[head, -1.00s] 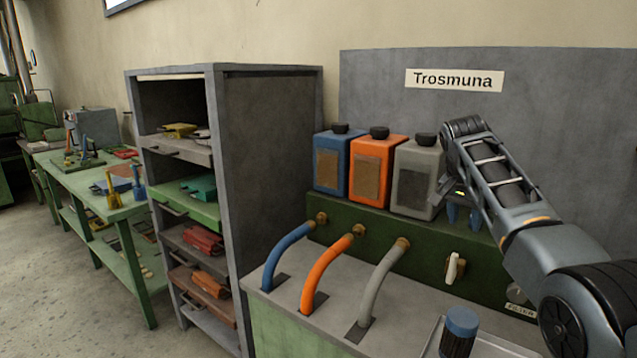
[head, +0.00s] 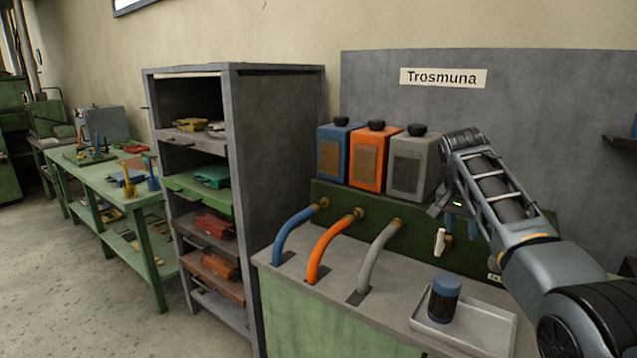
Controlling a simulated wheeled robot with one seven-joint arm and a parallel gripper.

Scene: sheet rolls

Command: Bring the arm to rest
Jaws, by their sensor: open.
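My arm (head: 515,215) reaches in from the lower right and bends at its top joint, near the grey canister. My gripper (head: 452,208) hangs from the wrist in front of the green panel, to the right of the grey canister. Its jaws are small and partly hidden in this view; they look open, with nothing seen between them. A small white lever (head: 440,242) on the panel shows just below the gripper; I cannot tell the gap between them.
Blue (head: 334,152), orange (head: 371,156) and grey (head: 413,163) canisters stand above three hoses. A dark blue-capped cylinder (head: 444,298) stands on a tray (head: 490,325) on the counter. A shelf unit (head: 275,170) and a green workbench (head: 120,195) stand left. Open floor (head: 65,275) lies front left.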

